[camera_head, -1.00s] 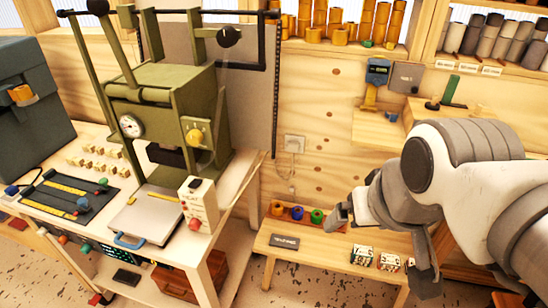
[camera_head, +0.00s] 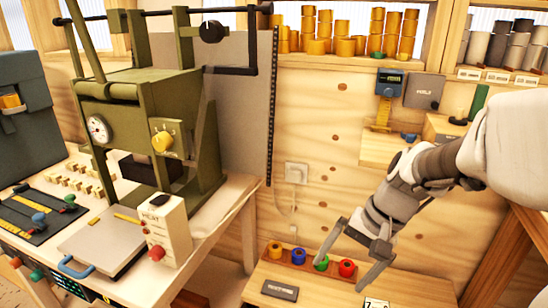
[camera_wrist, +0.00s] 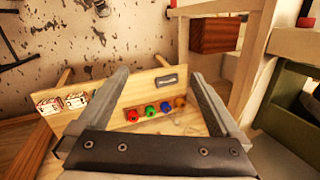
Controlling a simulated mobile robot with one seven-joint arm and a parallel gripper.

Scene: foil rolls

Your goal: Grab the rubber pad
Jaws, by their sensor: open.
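A flat dark grey pad with pale lettering (camera_head: 280,291), which looks like the rubber pad, lies on the low wooden bench (camera_head: 325,285) at the bottom of the head view. The pad also shows in the wrist view (camera_wrist: 168,81), near the bench's edge. My gripper (camera_head: 341,276) is open and empty, with its fingers pointing down above the bench, to the right of the pad in the head view. In the wrist view the pad appears between the spread fingers of my gripper (camera_wrist: 160,73), apart from them.
A rack of coloured spools (camera_head: 309,261) stands behind the pad on the bench. White labelled boxes (camera_wrist: 62,102) sit at the bench's other end. The green press (camera_head: 160,130) and its table (camera_head: 225,215) stand to the left. A wooden wall (camera_head: 330,160) is behind.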

